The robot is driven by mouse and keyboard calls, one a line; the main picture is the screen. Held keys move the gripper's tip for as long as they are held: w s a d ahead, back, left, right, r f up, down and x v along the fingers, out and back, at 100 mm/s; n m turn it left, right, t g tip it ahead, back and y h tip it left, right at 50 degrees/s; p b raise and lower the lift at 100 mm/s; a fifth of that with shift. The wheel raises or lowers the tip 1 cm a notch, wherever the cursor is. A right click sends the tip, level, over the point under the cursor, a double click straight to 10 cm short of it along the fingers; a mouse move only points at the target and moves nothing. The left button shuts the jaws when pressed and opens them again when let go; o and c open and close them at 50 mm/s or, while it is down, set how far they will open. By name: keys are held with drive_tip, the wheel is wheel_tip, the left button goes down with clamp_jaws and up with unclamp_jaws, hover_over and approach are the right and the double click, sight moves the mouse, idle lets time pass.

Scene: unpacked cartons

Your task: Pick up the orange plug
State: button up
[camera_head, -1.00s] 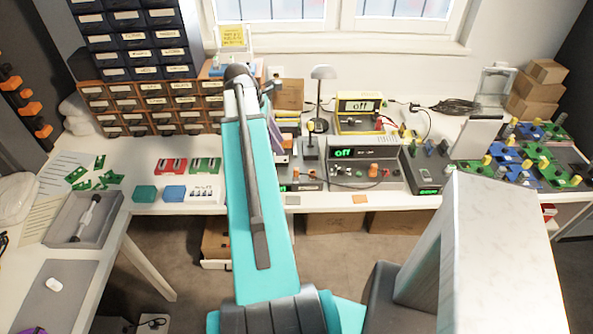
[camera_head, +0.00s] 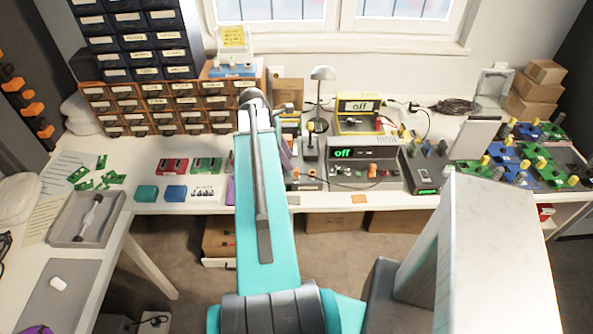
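A small orange piece (camera_head: 372,169), which looks like the orange plug, stands at the front of a grey bench device (camera_head: 390,150) with a green "off" display. It is too small to tell whether it sits in a socket. My teal arm (camera_head: 260,200) reaches forward over the bench, left of that device. My gripper cannot be made out; the arm's far end hides it.
A yellow device (camera_head: 358,116) and a lamp (camera_head: 322,74) stand behind the grey device. Green and blue boards (camera_head: 535,165) with upright parts crowd the right. Drawer units (camera_head: 150,100) stand at the back left. Orange items (camera_head: 32,109) hang on the far left.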

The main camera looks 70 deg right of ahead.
sight(296, 173)
drive_tip(key=shift+f, duration=0.1)
drive_tip(key=shift+s+a+f+p, duration=0.1)
drive_tip(key=shift+s+f+p, duration=0.25)
drive_tip(key=shift+f+p, duration=0.2)
drive_tip(key=shift+s+f+p, duration=0.35)
drive_tip(key=shift+f+p, duration=0.05)
drive_tip(key=shift+f, duration=0.25)
drive_tip(key=shift+x, duration=1.15)
clamp_jaws()
